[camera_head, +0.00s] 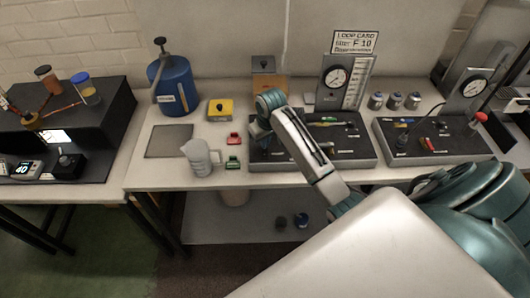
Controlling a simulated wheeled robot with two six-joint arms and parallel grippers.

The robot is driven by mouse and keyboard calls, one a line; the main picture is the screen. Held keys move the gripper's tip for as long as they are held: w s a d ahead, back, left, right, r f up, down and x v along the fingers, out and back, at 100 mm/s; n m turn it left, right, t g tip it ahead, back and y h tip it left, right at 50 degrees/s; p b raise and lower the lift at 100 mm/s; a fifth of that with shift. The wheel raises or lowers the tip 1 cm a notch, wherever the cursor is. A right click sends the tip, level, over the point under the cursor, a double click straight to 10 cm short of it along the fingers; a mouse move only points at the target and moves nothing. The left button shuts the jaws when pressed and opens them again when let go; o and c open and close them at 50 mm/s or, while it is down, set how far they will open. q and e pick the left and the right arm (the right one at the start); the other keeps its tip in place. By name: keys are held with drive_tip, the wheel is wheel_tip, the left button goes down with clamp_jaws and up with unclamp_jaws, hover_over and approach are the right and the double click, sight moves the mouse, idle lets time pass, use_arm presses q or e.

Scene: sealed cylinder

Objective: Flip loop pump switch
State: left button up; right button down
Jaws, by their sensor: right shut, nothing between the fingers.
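I cannot make out any part clearly marked as the loop pump switch. A yellow box with a dark top piece (220,109) sits on the bench. Behind it stands an orange-brown box with a grey top (263,66). A red piece (234,139) and a green piece (232,163) lie in front. My right arm reaches in from the lower right. Its gripper (262,130) is at the left end of a dark foam tray (350,157), small and partly hidden by its own wrist; it looks shut and empty. Whether it touches anything is unclear. My left gripper is out of view.
A gauge panel (337,78) with a card above stands behind the tray. A second gauge tray (433,150) is at right. A blue canister (172,88), grey plate (170,141) and pale jug (198,158) are at left. My arm hides part of the front edge.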

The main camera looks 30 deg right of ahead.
sight(265, 150)
drive_tip(key=shift+f, duration=0.8)
drive_tip(key=shift+r, duration=0.1)
wheel_tip(265, 150, up, 2)
drive_tip(key=shift+r+p, duration=0.1)
drive_tip(key=shift+p, duration=0.3)
drive_tip(key=shift+r, duration=2.35)
